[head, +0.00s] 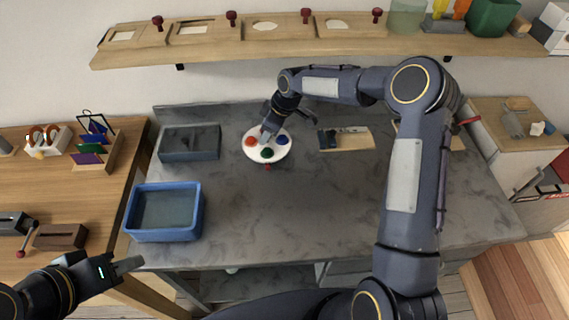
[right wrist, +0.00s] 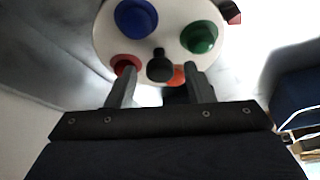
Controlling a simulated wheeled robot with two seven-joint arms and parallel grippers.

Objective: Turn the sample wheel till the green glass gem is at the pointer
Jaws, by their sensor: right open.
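The white sample wheel (head: 259,159) lies on the grey bench and also fills the upper part of the right wrist view (right wrist: 172,28). The green glass gem (head: 267,153) is on its near side, closest to the red pointer (head: 267,168) and roughly in line with it. A blue gem (head: 282,140) is on the right and an orange-red gem (head: 251,141) on the left. A red gem (right wrist: 125,64) is partly behind a finger. My right gripper (right wrist: 157,72) is open, its fingers either side of the dark centre knob (right wrist: 160,65). My left gripper (head: 130,265) is off the bench's left front; its opening is unclear.
A blue tray (head: 165,188) stands at the bench's left, with a dark grey box (head: 190,143) behind it. A board with tools (head: 345,138) lies right of the wheel. A wooden shelf (head: 280,46) hangs above. The bench in front of the wheel is clear.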

